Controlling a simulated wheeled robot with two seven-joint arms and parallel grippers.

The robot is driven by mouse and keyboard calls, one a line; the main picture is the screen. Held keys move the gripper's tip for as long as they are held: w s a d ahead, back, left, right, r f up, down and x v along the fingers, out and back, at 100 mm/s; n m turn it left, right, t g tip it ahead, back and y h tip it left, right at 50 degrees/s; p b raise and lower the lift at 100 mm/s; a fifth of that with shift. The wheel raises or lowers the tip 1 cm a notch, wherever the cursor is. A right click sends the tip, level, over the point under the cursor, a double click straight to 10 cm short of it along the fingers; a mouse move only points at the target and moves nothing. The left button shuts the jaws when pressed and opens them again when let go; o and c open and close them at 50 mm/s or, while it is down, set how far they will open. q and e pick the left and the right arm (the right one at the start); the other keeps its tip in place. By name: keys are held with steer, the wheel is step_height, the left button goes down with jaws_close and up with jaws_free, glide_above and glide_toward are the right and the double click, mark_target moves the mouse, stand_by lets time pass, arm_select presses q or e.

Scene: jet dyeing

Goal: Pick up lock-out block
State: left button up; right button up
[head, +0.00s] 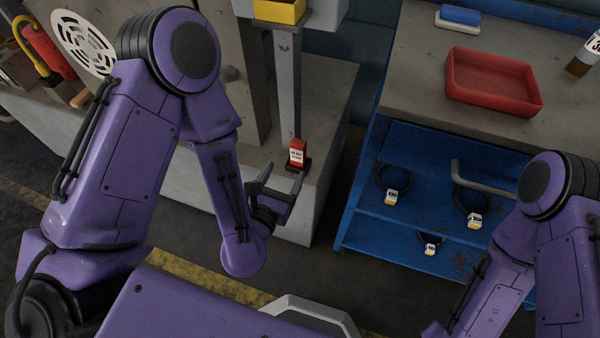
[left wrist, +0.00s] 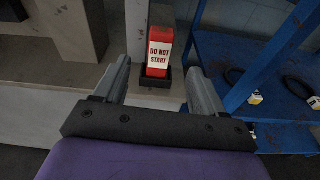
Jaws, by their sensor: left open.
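The lock-out block (head: 297,152) is a small red block with a white label, standing upright in a dark holder (head: 297,165) on the grey ledge at the foot of a post. In the left wrist view the block (left wrist: 159,50) shows its "DO NOT START" label, and its lower end sits in the black holder (left wrist: 155,77). My left gripper (head: 279,180) is open and empty, just short of the block. In the left wrist view its fingers (left wrist: 158,80) lie on either side of the block's line, not touching it. My right gripper is out of the head view; only its arm shows.
A grey post (head: 286,90) rises right behind the block. A blue shelf unit (head: 400,215) stands to the right, with several dark rings with tags. A red tray (head: 492,82) lies on the bench top. A yellow box (head: 279,11) is above the post.

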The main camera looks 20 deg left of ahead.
mark_target(296, 151)
arm_select(q)
steer(key=shift+n, duration=0.3)
steer(key=w, duration=0.4)
steer(key=shift+w+f+b, duration=0.1)
steer(key=shift+w+b, duration=0.05)
steer(key=shift+b, duration=0.25)
steer(key=w, duration=0.2)
steer(key=w+f, duration=0.1)
steer(key=w, duration=0.3)
steer(key=shift+d+f, duration=0.2)
steer(key=shift+f, duration=0.15)
steer(key=c, duration=1.1)
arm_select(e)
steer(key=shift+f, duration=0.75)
arm_select(q)
steer(key=shift+r, duration=0.15)
